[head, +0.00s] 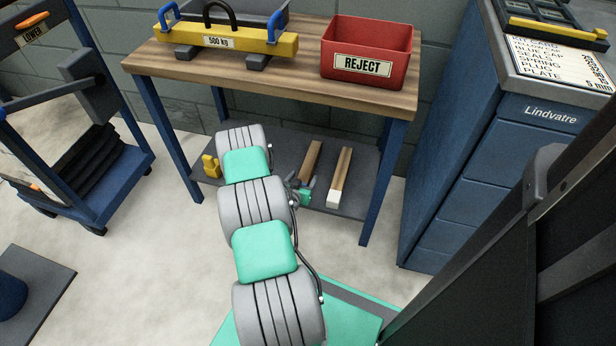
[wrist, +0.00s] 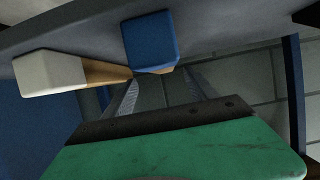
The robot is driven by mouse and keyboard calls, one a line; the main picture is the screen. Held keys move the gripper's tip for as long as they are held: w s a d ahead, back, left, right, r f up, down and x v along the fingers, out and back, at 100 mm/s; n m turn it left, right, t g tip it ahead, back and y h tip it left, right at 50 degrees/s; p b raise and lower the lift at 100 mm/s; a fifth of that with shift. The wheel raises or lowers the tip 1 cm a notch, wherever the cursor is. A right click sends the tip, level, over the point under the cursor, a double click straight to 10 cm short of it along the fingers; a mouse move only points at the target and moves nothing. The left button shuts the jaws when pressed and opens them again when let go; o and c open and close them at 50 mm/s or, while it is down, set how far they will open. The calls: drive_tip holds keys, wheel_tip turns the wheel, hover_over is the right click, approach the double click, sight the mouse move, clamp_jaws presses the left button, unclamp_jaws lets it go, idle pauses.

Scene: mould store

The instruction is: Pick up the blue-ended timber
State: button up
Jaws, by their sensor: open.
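The blue-ended timber lies on the bench's lower shelf. Its brown length (head: 312,158) shows in the head view, with its near end hidden behind my gripper (head: 304,190). In the wrist view its blue end (wrist: 150,42) faces the camera, just above the fingertips in the picture. My gripper (wrist: 161,80) is open, its two fingers apart and nothing held. I cannot tell whether the fingers reach either side of the timber. A white-ended timber (head: 341,172) lies to its right in the head view; its white end (wrist: 48,73) is at left in the wrist view.
The lower shelf (head: 268,180) sits under the wooden benchtop (head: 290,75) between blue legs. A small yellow object (head: 211,166) stands at the shelf's left. The benchtop carries a yellow 500 kg beam (head: 225,40) and a red REJECT bin (head: 366,50). Blue drawers (head: 480,160) stand at right.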

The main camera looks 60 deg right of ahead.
sight(306, 171)
drive_tip(key=b+x, duration=0.2)
drive_tip(key=x, duration=0.3)
drive_tip(key=shift+w+d+f, duration=0.1)
drive_tip(key=shift+w+f, duration=0.05)
drive_tip(key=shift+f, duration=0.1)
drive_tip(key=shift+w+d, duration=0.1)
drive_tip(key=shift+d, duration=0.4)
clamp_jaws()
